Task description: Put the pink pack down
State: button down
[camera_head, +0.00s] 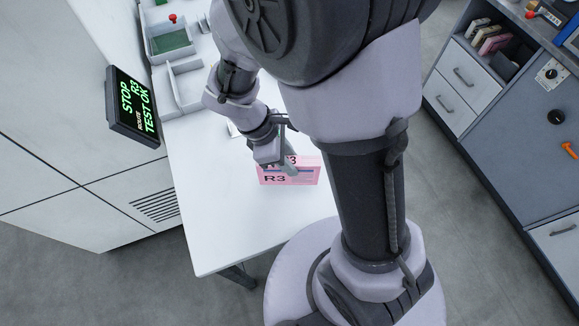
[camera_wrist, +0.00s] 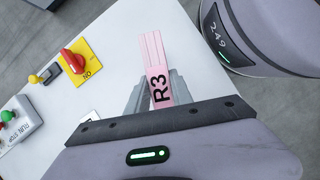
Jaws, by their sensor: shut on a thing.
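The pink pack (camera_head: 290,176) is marked R3 and shows at my gripper over the white table (camera_head: 220,225) in the head view. My gripper (camera_head: 284,166) is shut on it. In the wrist view the pink pack (camera_wrist: 156,70) stands out between the two grey fingers of my gripper (camera_wrist: 155,90), with its R3 label facing the camera. I cannot tell whether the pack's lower edge touches the table.
White trays (camera_head: 185,85) stand on the table's far left side, one with a green insert. A screen (camera_head: 133,107) reads STOP R3 TEST OK. A red knob on a yellow plate (camera_wrist: 76,62) lies left of the pack. Bare table surrounds the pack's near side.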

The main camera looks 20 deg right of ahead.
notch_tip(320, 180, down, 4)
jog(key=shift+r+b, duration=0.15)
jog(key=shift+b, duration=0.8)
jog(key=shift+r, duration=0.15)
jog(key=c, duration=1.1)
grip_release()
jog(key=shift+f, duration=0.2)
